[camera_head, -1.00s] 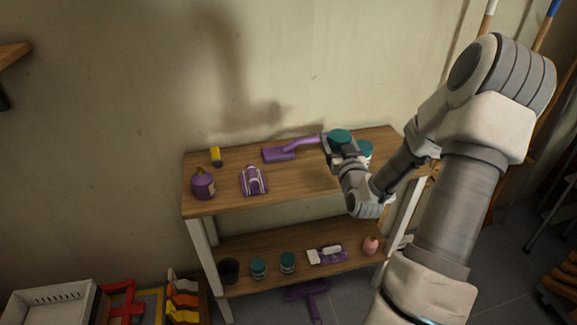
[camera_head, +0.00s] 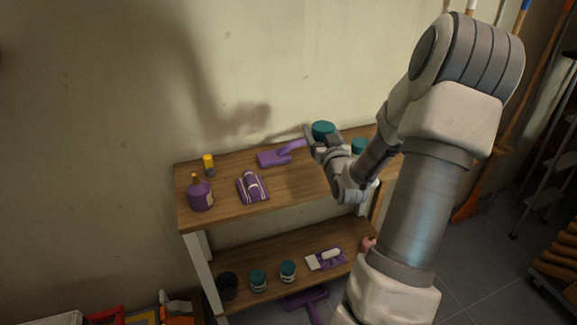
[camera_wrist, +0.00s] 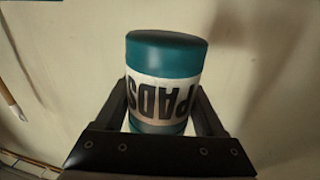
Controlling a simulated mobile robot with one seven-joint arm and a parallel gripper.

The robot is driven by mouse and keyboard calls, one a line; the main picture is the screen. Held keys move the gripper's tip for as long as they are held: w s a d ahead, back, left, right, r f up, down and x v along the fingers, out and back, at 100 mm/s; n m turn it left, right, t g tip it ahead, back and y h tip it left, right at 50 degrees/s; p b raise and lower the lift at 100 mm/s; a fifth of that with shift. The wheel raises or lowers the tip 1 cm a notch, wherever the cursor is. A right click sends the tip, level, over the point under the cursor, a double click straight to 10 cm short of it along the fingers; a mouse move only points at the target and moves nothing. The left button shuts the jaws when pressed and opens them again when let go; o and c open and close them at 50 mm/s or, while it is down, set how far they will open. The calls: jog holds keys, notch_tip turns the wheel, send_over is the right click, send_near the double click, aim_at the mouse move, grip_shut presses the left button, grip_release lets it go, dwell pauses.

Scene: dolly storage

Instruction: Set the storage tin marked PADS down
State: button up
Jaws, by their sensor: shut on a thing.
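The storage tin marked PADS (camera_wrist: 165,62) is teal with a white label band, and its lettering appears upside down in the wrist view. My gripper (camera_wrist: 165,108) is shut on it, with one finger on each side. In the head view the tin's teal top (camera_head: 323,129) shows at the end of my gripper (camera_head: 322,141), over the back right part of the wooden top shelf (camera_head: 225,197). My gripper hides the tin's lower part there, so I cannot tell its exact height above the shelf.
Another teal tin (camera_head: 361,147) stands just right of my gripper. A purple brush (camera_head: 275,157), striped towel (camera_head: 253,187), purple bottle (camera_head: 200,195) and yellow-topped item (camera_head: 209,164) are further left. The lower shelf (camera_head: 268,252) holds teal tins and a dark cup (camera_head: 228,284). The top shelf's front middle is clear.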

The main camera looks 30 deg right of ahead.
jog(key=w+a+f, duration=0.1)
jog(key=a+f, duration=0.1)
jog(key=a, duration=0.1)
jog(key=w+a+f+b, duration=0.1)
jog(key=w+a+f, duration=0.1)
jog(key=w+a+f+b, duration=0.1)
jog(key=w+a+f, duration=0.1)
jog(key=a, duration=0.1)
jog(key=shift+w+a+f, duration=0.15)
jog(key=shift+a, duration=0.2)
jog(key=shift+f+b, duration=0.55)
jog(key=shift+f, duration=1.35)
jog(key=shift+f, duration=0.2)
jog(key=o, duration=1.6)
